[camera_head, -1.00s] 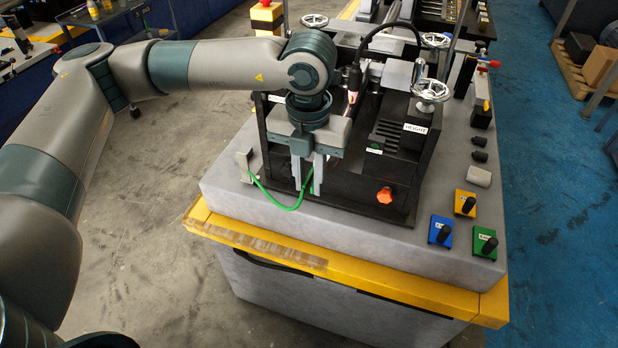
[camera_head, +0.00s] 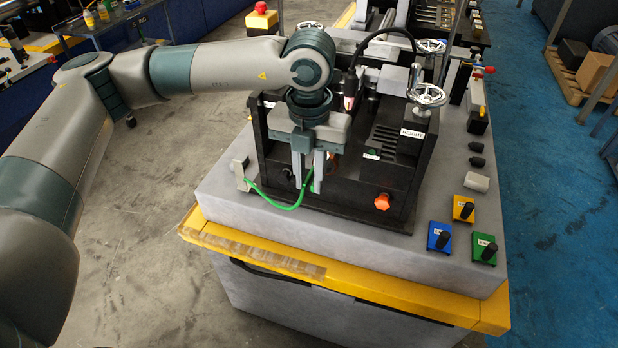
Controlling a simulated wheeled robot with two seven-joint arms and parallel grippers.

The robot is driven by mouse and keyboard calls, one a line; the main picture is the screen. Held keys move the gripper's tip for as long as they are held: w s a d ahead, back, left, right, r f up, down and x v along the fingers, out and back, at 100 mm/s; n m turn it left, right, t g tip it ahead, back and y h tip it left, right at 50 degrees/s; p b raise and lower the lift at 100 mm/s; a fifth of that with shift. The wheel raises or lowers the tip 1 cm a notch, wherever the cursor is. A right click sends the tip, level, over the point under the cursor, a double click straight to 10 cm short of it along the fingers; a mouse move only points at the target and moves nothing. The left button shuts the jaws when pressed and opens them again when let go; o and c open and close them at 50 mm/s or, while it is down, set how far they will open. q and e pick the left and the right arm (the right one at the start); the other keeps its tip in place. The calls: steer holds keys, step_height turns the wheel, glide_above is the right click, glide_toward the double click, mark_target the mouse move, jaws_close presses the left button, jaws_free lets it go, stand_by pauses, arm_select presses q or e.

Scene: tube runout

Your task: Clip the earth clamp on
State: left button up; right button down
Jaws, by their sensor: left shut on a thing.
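My left gripper (camera_head: 308,178) points down at the front left of the black machine fixture (camera_head: 345,185). It is shut on the earth clamp, which is mostly hidden between the fingers. A green earth cable (camera_head: 283,206) runs from a small grey post (camera_head: 241,174) on the bench's left side, sags, and rises to the fingers. I cannot tell whether the clamp touches any part of the fixture. The torch (camera_head: 350,88) with its black hose stands behind the gripper. My right gripper is not in view.
An orange knob (camera_head: 382,201) sits on the fixture's front. A handwheel (camera_head: 427,95) and the HEIGHT label (camera_head: 412,133) are to its right. Blue (camera_head: 439,237), yellow (camera_head: 464,208) and green (camera_head: 484,249) control boxes stand on the grey bench top (camera_head: 330,227). The front strip of the bench is clear.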

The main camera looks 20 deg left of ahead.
arm_select(q)
steer(key=o, duration=0.7)
steer(key=shift+o, duration=0.2)
step_height(320, 180, up, 17)
steer(key=b, duration=0.5)
steer(key=shift+s+r, duration=0.15)
steer(key=shift+r, duration=0.05)
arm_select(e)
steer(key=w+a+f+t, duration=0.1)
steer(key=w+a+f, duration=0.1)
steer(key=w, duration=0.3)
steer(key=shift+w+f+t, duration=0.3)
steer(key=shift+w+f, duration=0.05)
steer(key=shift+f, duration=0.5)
arm_select(q)
steer(key=shift+s+f, duration=0.1)
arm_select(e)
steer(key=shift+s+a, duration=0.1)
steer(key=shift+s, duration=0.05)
